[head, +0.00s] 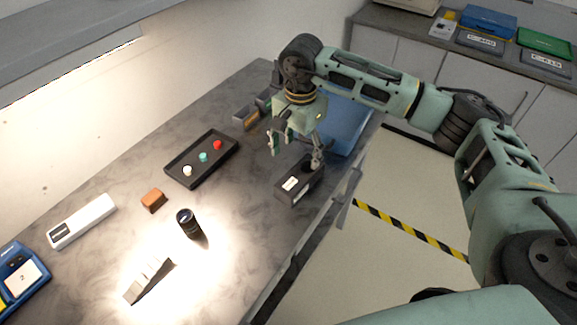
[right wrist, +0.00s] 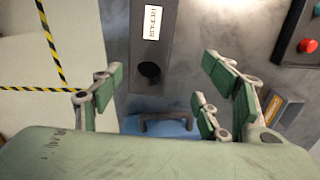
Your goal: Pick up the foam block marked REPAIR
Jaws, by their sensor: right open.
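A dark grey block (head: 306,191) with a white label lies near the right edge of the table in the head view. In the right wrist view the block (right wrist: 149,50) runs down from the top middle, with its label near the top and a round dark hole lower down. The label's lettering appears to read REPAIR but is small and turned sideways. My right gripper (head: 296,155) is open and empty above the block's far end. In the wrist view its fingers (right wrist: 157,85) stand apart on either side of the block. My left gripper is not in view.
A black tray (head: 184,178) with red, teal and white knobs lies left of the block. A blue case (head: 345,128) lies beyond it. A black cylinder (head: 190,225), a brown block (head: 153,200) and a white device (head: 82,221) stand nearer. Small bins (head: 243,117) sit at the back.

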